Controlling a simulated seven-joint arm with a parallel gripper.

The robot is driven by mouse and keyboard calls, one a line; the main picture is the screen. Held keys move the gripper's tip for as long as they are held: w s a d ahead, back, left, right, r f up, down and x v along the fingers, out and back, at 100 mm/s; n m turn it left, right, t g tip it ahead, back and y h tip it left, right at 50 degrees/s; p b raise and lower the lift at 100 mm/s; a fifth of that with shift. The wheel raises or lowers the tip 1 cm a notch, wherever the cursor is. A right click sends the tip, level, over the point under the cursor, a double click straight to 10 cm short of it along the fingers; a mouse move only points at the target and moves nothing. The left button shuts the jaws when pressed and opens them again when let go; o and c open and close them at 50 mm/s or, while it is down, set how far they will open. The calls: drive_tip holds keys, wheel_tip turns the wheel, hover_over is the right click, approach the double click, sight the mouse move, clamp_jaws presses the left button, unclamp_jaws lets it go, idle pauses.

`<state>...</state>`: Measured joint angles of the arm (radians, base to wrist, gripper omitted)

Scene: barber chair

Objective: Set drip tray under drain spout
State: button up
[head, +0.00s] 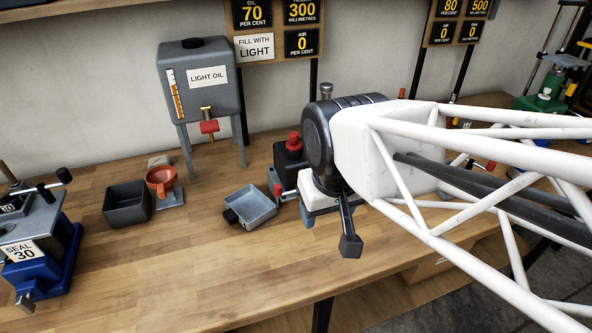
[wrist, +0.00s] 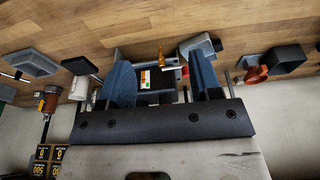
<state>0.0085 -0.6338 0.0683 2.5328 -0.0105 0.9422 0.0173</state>
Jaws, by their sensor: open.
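A shallow blue-grey tray (head: 255,202) with a black grip on its left side lies on the bench left of my gripper; in the wrist view the tray (wrist: 191,47) is partly behind a finger. My gripper (wrist: 163,82) is open, its two blue fingers apart. A machine with a coloured label (wrist: 150,78) and a brass spout-like part (wrist: 161,58) shows between the fingers; I cannot tell that they touch it. In the head view my wrist hides most of this machine and the fingertips. I cannot tell for certain which part is the drain spout.
A light-oil tank (head: 190,90) on legs stands behind, with a red-handled tap (head: 209,127). A dark box tray (head: 128,203) and an orange-red cup (head: 162,181) stand left. A blue "SEAL 30" device (head: 45,255) is at far left. The front middle bench is clear.

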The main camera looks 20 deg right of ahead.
drive_tip(key=shift+o, duration=0.4)
drive_tip(key=w+a+r+t, duration=0.1)
drive_tip(key=w+r+t, duration=0.15)
drive_tip(key=r, duration=0.35)
drive_tip(key=n+g, duration=0.5)
hover_over(230, 213)
drive_tip(key=f, duration=2)
drive_tip(key=shift+s+d, duration=0.25)
drive_tip(key=shift+d, duration=0.1)
drive_tip(key=shift+w+a+f, duration=0.25)
drive_tip(key=shift+a+f, duration=0.05)
drive_tip(key=shift+f, duration=0.2)
